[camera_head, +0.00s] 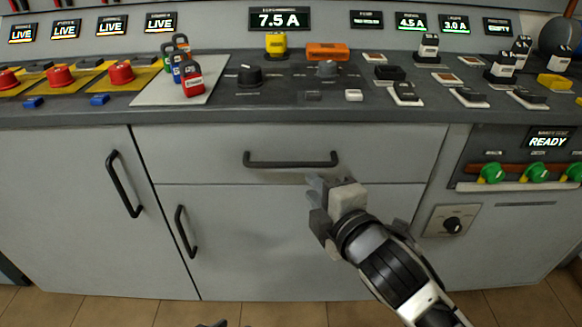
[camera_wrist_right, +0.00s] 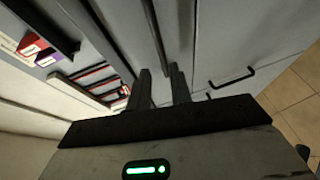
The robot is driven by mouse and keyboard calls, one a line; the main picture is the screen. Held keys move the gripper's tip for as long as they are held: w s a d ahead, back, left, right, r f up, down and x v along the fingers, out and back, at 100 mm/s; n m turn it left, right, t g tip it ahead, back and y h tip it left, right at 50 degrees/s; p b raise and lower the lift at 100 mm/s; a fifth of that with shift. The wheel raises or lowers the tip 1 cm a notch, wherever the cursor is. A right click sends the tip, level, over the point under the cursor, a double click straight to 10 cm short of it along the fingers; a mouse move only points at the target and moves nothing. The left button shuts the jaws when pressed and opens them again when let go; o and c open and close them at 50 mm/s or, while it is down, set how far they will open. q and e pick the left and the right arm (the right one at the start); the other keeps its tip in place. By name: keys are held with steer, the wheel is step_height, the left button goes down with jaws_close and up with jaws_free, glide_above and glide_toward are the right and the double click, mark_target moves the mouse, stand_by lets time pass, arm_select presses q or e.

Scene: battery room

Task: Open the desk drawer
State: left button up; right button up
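The desk drawer (camera_head: 200,158) is a wide grey front under the desk top and looks closed. Its handle (camera_head: 290,160) is a dark horizontal bar. My right gripper (camera_head: 315,184) is just below the right part of this handle. In the right wrist view my right gripper (camera_wrist_right: 161,75) has its two fingers apart, with nothing clearly held. The dark handle bar (camera_wrist_right: 154,35) runs toward the gap between the fingertips there. Whether it lies between them or beyond them, I cannot tell.
Cabinet doors with dark handles (camera_head: 124,184) (camera_head: 186,231) are left of and below the drawer. A panel with green knobs (camera_head: 535,173) and a rotary switch (camera_head: 452,225) is at right. Padlocks (camera_head: 191,80) and controls stand on the desk top. The floor shows in front.

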mark_target(292, 166)
steer(key=b+x, duration=0.2)
steer(key=x, duration=0.9)
jaws_close()
